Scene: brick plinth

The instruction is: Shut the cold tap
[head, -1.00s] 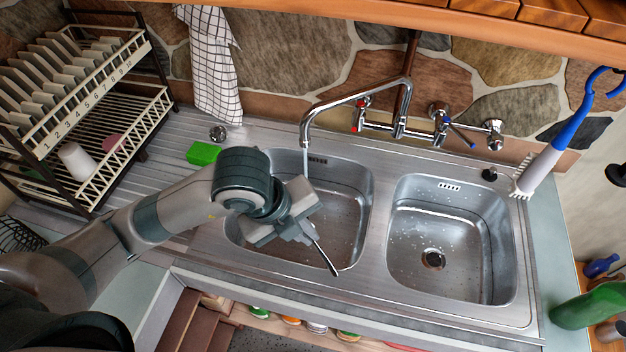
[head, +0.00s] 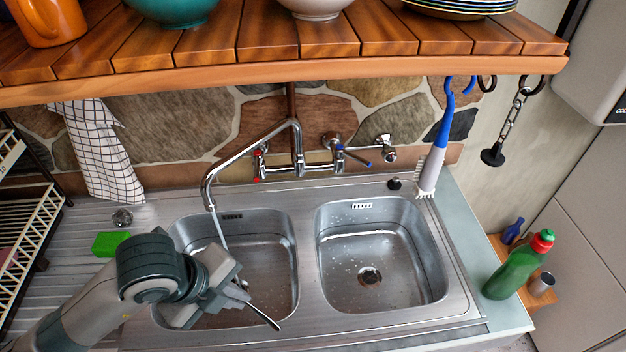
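The cold tap (head: 354,157) is on the wall-mounted mixer, with a blue-tipped lever pointing right and slightly down. The hot tap (head: 260,164), with red marks, is left of it. The curved spout (head: 238,155) reaches over the left basin (head: 262,255), and a thin stream of water (head: 218,230) runs from it. My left gripper (head: 262,312) is over the left basin, well below and left of the cold tap and touching neither tap. One thin finger shows clearly, so its opening cannot be judged. My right gripper is out of view.
A wooden shelf (head: 300,72) with bowls overhangs the taps. A blue-and-white brush (head: 436,150) hangs to their right. The right basin (head: 385,265) is empty apart from droplets. A green sponge (head: 110,243) lies on the drainer, and a green bottle (head: 515,270) stands at right.

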